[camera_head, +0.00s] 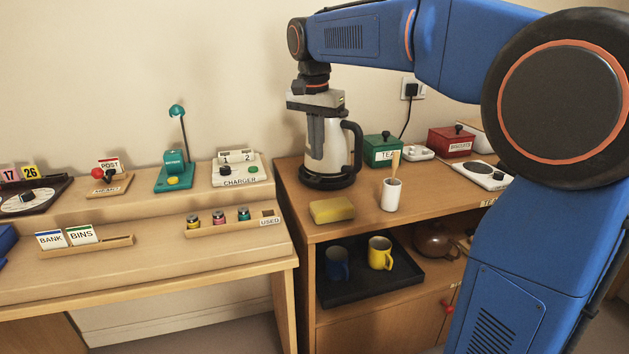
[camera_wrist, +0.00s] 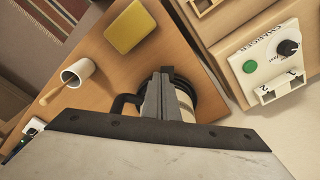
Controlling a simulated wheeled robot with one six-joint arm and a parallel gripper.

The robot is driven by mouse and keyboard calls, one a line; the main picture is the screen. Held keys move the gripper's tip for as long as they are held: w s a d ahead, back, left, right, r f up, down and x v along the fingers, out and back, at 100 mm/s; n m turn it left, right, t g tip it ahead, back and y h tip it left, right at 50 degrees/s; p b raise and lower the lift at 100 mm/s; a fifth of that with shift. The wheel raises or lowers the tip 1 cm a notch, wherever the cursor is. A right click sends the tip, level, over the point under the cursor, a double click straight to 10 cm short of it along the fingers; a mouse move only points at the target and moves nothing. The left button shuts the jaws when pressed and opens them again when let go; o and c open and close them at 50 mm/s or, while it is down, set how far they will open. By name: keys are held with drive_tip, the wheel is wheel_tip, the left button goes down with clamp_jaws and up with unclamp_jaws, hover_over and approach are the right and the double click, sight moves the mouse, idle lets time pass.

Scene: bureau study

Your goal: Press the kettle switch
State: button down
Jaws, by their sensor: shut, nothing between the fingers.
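The kettle (camera_head: 338,158) is pale with a black handle and a black base, and stands upright on the wooden cabinet top. In the wrist view the kettle (camera_wrist: 186,106) is partly hidden behind my fingers. My gripper (camera_head: 316,154) points down in front of the kettle's body, on its left side in the head view, with its fingers shut and empty. In the wrist view my gripper (camera_wrist: 160,80) overlaps the kettle beside the handle. I cannot tell whether the fingertips touch the kettle. The kettle's switch is not discernible in either view.
A yellow sponge (camera_head: 332,210) and a white cup with a wooden utensil (camera_head: 391,195) stand near the cabinet's front. A green TEA tin (camera_head: 383,152) is right of the kettle. The charger (camera_head: 240,172) sits on the desk to the left. My arm crosses above the right side.

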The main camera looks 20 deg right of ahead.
sight(314, 180)
drive_tip(key=shift+w+a+r+m, duration=0.1)
drive_tip(key=shift+w+a+m, duration=0.1)
drive_tip(key=shift+w, duration=0.35)
drive_tip(key=shift+w+a+r+m, duration=0.1)
drive_tip(key=shift+w+a, duration=0.1)
drive_tip(key=shift+w, duration=0.35)
drive_tip(key=shift+f, duration=0.1)
drive_tip(key=shift+w+d+f, duration=0.1)
drive_tip(key=shift+d+f, duration=0.05)
drive_tip(key=shift+f, duration=1.6)
drive_tip(key=shift+w+d+f, duration=0.1)
drive_tip(key=shift+f, duration=1.6)
drive_tip(key=shift+f, duration=0.1)
